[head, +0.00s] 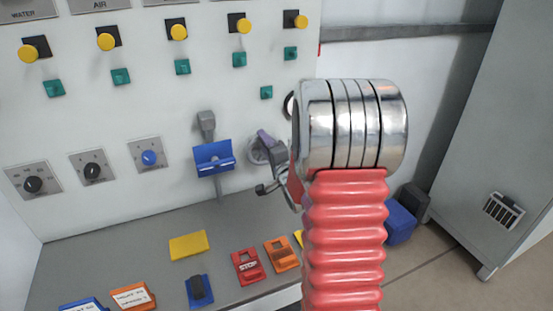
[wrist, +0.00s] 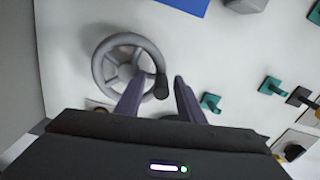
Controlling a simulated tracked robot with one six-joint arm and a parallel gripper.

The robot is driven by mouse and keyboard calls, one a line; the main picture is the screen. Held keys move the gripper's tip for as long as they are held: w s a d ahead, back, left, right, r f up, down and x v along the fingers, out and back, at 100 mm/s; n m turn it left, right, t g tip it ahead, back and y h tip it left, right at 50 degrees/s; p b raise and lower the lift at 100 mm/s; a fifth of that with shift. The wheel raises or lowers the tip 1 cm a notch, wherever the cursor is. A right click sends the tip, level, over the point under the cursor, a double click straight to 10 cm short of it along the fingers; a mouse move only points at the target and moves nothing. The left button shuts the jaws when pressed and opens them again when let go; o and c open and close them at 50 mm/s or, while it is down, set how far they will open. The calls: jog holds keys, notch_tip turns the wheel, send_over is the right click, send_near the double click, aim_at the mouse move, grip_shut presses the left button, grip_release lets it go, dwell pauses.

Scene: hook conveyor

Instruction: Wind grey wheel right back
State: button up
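The grey wheel (wrist: 103,68) is a spoked handwheel on the white panel, in the upper left of the wrist view. Its dark crank knob (wrist: 161,87) sticks out from the lower right of the rim. My gripper (wrist: 161,77) has its two purple fingers apart, one on each side of the knob, with the left finger overlapping the rim. A gap shows between the knob and the right finger. I cannot tell whether the left finger touches the knob.
A blue holder (head: 214,158) with a grey plug above it is left of my gripper. Rows of yellow buttons (head: 179,32), green blocks and dials (head: 149,158) cover the panel. Coloured blocks (head: 189,246) lie on the grey shelf below. A grey cabinet (head: 500,150) stands at right.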

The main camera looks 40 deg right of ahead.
jog(key=v, duration=1)
dwell(1.2)
